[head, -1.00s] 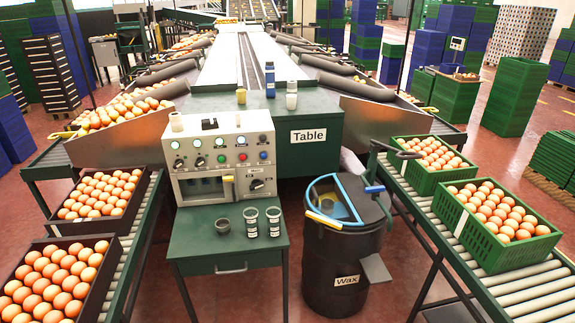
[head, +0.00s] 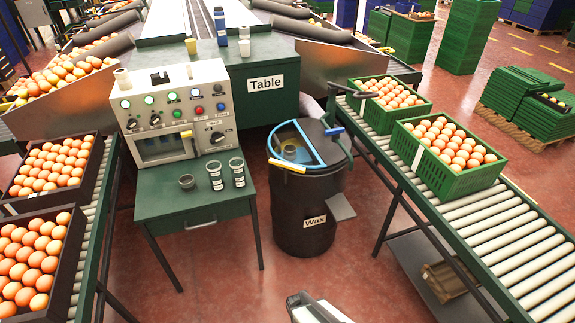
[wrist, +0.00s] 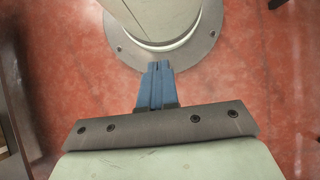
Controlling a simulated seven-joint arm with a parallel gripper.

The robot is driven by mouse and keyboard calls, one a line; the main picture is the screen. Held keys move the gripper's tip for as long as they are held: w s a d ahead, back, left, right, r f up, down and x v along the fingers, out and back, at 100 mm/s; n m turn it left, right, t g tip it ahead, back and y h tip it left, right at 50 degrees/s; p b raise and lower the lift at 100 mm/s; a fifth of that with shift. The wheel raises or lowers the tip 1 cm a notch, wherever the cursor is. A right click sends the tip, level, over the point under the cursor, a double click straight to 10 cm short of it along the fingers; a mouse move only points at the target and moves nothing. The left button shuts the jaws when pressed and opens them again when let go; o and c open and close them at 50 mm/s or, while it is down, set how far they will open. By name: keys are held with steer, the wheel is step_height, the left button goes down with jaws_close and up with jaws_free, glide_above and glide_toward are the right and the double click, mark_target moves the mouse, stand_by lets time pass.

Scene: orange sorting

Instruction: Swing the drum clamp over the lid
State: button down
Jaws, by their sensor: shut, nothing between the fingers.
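The black wax drum (head: 305,205) stands on the red floor right of the small green table. Its lid (head: 300,142) has a blue-rimmed half, with a yellow handle (head: 287,166) at the front left edge. A blue clamp piece (head: 334,131) sits at the right side of the rim, by a dark bar; its exact position over the lid is hard to tell. My gripper, seen in the wrist view (wrist: 158,68), has its blue fingers together and empty, pointing over the floor and a grey round base. In the head view only part of my arm shows at the bottom, well below the drum.
A roller conveyor (head: 470,220) with green crates (head: 450,155) of oranges runs close on the right. The floor in front of the drum is clear.

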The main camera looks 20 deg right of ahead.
steer(key=c, duration=1.8)
jaws_free()
steer(key=shift+o, duration=0.8)
steer(key=shift+w, duration=0.1)
steer(key=o, duration=0.7)
steer(key=w+r+t, duration=0.1)
steer(key=w+r, duration=0.1)
steer(key=w, duration=0.4)
steer(key=w+d+r+t, duration=0.1)
steer(key=w+r, duration=0.1)
steer(key=w, duration=0.4)
steer(key=w+d+r+t, duration=0.1)
steer(key=w+r, duration=0.1)
steer(key=w, duration=0.5)
steer(key=shift+r+m+t, duration=0.3)
steer(key=shift+r, duration=0.05)
steer(key=shift+c, duration=0.2)
step_height(320, 180, up, 39)
steer(key=n+t, duration=0.3)
steer(key=n, duration=0.7)
glide_above(275, 161)
steer(key=shift+n, duration=0.3)
steer(key=f, duration=1.4)
steer(key=shift+w, duration=0.2)
